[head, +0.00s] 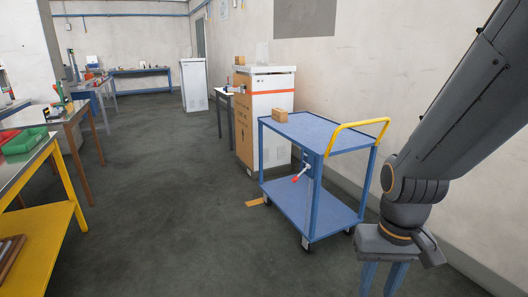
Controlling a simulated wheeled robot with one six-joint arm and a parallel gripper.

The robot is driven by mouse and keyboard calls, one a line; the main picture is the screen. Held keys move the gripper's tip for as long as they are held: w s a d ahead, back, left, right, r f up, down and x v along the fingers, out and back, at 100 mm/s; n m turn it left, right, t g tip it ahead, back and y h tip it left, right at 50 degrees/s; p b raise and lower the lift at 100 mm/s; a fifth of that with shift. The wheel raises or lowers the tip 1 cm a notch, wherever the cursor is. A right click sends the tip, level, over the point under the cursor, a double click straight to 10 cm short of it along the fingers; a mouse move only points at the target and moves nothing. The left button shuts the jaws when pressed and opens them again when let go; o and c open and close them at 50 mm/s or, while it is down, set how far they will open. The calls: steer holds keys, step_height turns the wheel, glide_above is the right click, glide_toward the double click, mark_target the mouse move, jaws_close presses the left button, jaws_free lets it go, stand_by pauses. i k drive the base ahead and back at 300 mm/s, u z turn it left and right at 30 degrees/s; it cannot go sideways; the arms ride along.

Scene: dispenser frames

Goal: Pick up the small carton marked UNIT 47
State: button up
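A small brown carton (280,115) stands on the top shelf of a blue cart (325,131), near its far left edge. Another small brown box (239,60) is on top of the white cabinet behind the cart. No marking is readable on either, so I cannot tell which is UNIT 47. My gripper (383,280) points down at the lower right, in front of the cart and well apart from both boxes. Its two blue fingers stand apart with nothing seen between them; their tips run out of the picture.
A yellow bench (48,225) is at the left. The floor between is clear.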

mark_target(240, 60)
steer(key=u, duration=0.55)
steer(key=i, duration=1.8)
steer(key=u, duration=0.75)
steer(key=i, duration=3.5)
steer(key=z, duration=0.45)
steer(key=i, duration=1.75)
steer(key=z, duration=0.85)
steer(key=i, duration=1.2)
steer(key=z, duration=0.35)
